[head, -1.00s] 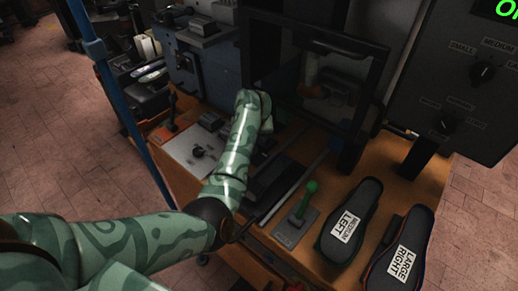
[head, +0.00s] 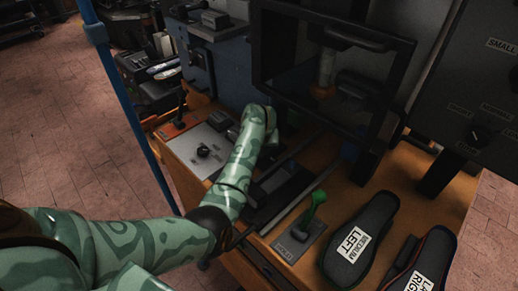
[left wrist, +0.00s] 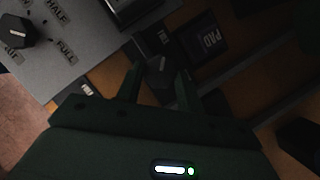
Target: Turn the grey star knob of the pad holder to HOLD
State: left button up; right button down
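My left arm comes in from the left in the head view and reaches over the bench in front of the press. Its gripper is hidden there behind my own wrist. In the left wrist view my left gripper (left wrist: 157,82) points down with its two fingers apart. The dark grey star knob (left wrist: 158,70) shows between and just beyond the fingertips, with gaps seeming to remain on both sides. A dark plate marked PAD (left wrist: 208,38) lies beside it, with a smaller, hard-to-read label next to the knob. Which way the knob points is too dark to tell. My right gripper is not in view.
A grey plate with a black knob (head: 204,151) lies left of my wrist; its labels HALF and FULL show in the left wrist view. A green-handled lever (head: 314,203) and two shoes, one marked MEDIUM LEFT (head: 361,234), stand right. The press's framed guard (head: 262,55) rises behind.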

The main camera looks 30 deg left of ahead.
pick_arm(q)
jog(key=shift+m, duration=0.4)
jog(key=m+h, duration=0.1)
jog(key=m, duration=0.1)
jog(key=m+p, duration=0.1)
jog(key=shift+s+a+m+h, duration=0.1)
jog(key=shift+a+m+h, duration=0.1)
jog(key=shift+m+h, duration=0.2)
jog(key=m+h+p, duration=0.1)
jog(key=m, duration=0.1)
jog(key=shift+a+m, duration=0.15)
jog(key=shift+m, duration=0.15)
jog(key=m+h, duration=0.1)
jog(key=m, duration=0.1)
jog(key=shift+a+m, duration=0.1)
jog(key=shift+m, duration=0.3)
jog(key=m, duration=0.1)
jog(key=m+g+h, duration=0.1)
jog(key=m, duration=0.1)
jog(key=shift+w+a+m+b, duration=0.1)
jog(key=shift+w+m+b, duration=0.1)
jog(key=shift+m+b, duration=0.1)
jog(key=shift+w+a+m+g+h+b, duration=0.1)
jog(key=shift+m+g+h+b, duration=0.2)
jog(key=shift+m, duration=0.8)
jog(key=shift+a+m+g+h+b, duration=0.1)
jog(key=shift+m+g+h+b, duration=0.15)
jog(key=shift+m, duration=0.85)
jog(key=shift+d, duration=0.1)
